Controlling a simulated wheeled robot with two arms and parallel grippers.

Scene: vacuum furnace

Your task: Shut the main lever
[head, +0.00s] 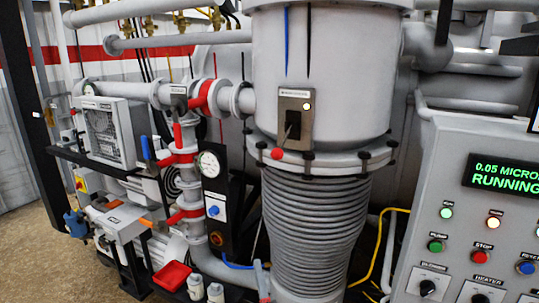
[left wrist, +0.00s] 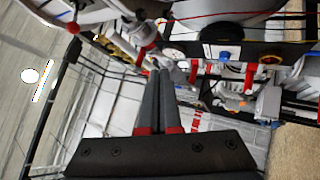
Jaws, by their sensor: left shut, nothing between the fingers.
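The main lever is most likely the one on a metal plate (head: 294,118) on the front of the big grey cylinder. Its dark arm slants down to a red ball knob (head: 277,153), and a small light glows on the plate. A red ball on a thin rod (left wrist: 73,28), which looks like the same knob, shows at the upper left of the left wrist view. My left gripper (head: 258,264) is low in the head view, below the knob and apart from it. In the left wrist view its grey fingers (left wrist: 159,72) are together and empty. My right gripper is not in view.
A ribbed bellows (head: 315,225) stands below the cylinder. Red-handled valves, pipes and a round gauge (head: 208,164) are at the left. A control panel (head: 460,215) with buttons and a green "RUNNING" display is at the right. A red tray (head: 170,275) lies low at the left.

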